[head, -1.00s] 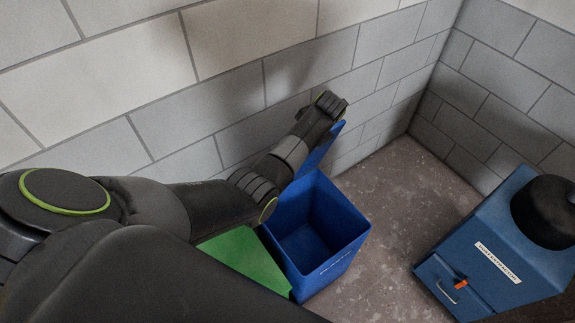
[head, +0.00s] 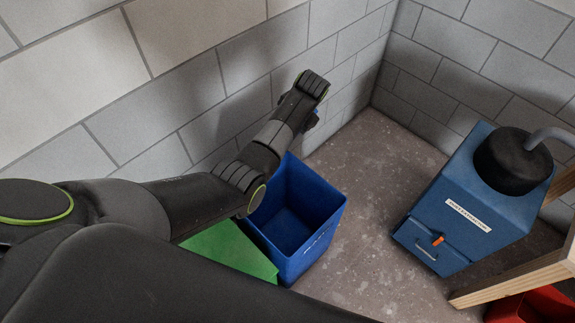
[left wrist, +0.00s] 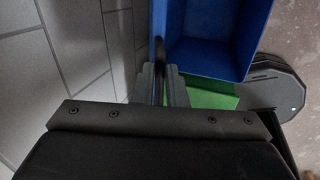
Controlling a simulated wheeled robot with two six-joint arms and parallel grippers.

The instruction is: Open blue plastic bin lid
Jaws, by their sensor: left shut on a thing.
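The blue plastic bin (head: 322,222) stands on the floor by the left wall, its top open and its inside empty. It also shows in the left wrist view (left wrist: 215,62), at the top. In the left wrist view the lid appears as a thin, dark, edge-on strip (left wrist: 158,50), raised beside the bin's opening. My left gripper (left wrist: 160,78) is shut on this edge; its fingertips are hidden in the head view. My right gripper is not in view.
A green bin (head: 230,248) stands against the blue one, partly under my arm. A blue dust extractor (head: 462,195) stands to the right, with a wooden leg (head: 510,277) and a red container (head: 535,306) nearby. Bare floor (head: 365,230) lies between. Block walls close the corner.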

